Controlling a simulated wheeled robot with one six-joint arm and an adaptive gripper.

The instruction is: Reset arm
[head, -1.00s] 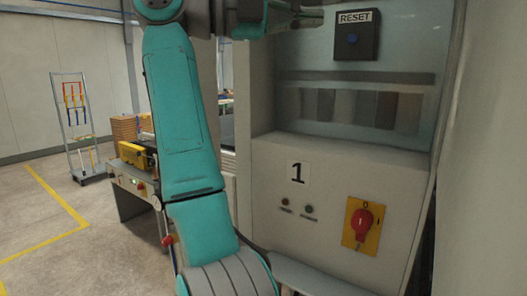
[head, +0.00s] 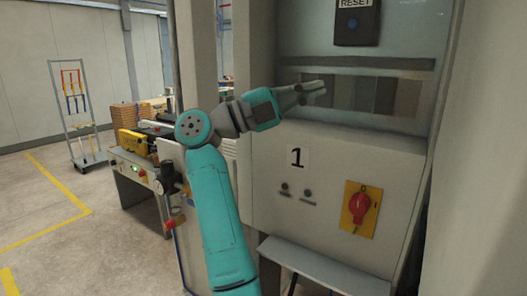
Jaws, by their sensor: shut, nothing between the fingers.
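My gripper (head: 318,89) is in front of the machine cabinet (head: 330,145), at the height of its window strip, pointing right. Its fingers are shut with nothing held. My teal arm rises from the bottom of the picture and bends at the elbow toward the cabinet. The black RESET box with a blue button (head: 353,22) is up and to the right of the gripper, apart from it; its top is cut off by the picture edge.
A red rotary switch (head: 359,206) on a yellow plate is low on the cabinet, right of the label 1 (head: 297,157). A grey ledge (head: 325,266) juts out below. A conveyor table (head: 135,180) and a wheeled rack (head: 80,115) stand left. Open floor lies at lower left.

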